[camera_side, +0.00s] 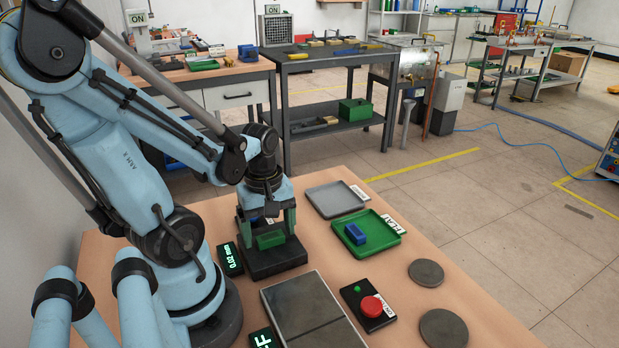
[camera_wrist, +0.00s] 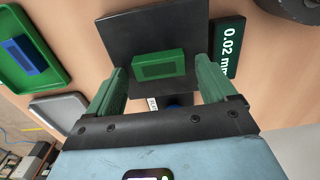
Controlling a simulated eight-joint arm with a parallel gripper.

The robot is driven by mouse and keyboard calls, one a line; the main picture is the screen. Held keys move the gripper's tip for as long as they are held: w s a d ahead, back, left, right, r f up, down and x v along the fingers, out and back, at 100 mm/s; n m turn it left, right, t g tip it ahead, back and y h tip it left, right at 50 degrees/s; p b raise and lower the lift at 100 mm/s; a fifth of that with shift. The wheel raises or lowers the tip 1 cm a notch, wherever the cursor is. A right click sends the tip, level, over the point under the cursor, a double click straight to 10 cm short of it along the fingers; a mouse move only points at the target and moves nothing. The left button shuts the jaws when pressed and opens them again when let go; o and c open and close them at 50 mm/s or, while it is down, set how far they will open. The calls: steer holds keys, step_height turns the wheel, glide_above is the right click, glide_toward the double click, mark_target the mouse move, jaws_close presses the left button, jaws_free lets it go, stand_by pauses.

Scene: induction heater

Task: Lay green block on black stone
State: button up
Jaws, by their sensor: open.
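A green block (camera_side: 270,240) lies on the black stone (camera_side: 275,265), a square dark slab on the table. My gripper (camera_side: 268,234) is over the stone, pointing down. In the wrist view its two green fingers stand apart, one on each side of the block, with a gap showing on both sides. The jaws are open and hold nothing. The part of the stone behind the gripper is hidden.
A small display (camera_side: 230,259) reading 0.02 mm stands beside the stone. A green tray (camera_side: 385,243) holds a blue block (camera_side: 355,233), and a grey tray (camera_side: 335,200) lies behind. A metal plate (camera_side: 310,305), a red button box (camera_side: 368,305) and two round discs (camera_side: 426,272) are in front and right.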

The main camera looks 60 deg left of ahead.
mark_target(269, 234)
steer(key=shift+r, duration=5.9)
steer(key=w+d+f+m+t, duration=0.1)
steer(key=w+d+m+t, duration=0.6)
steer(key=m, duration=1.1)
steer(key=w+d, duration=0.3)
steer(key=w, duration=0.1)
steer(key=shift+w+d+f, duration=0.2)
steer(key=shift+w+f, duration=0.05)
steer(key=shift+w, duration=0.1)
steer(key=shift+c, duration=0.5)
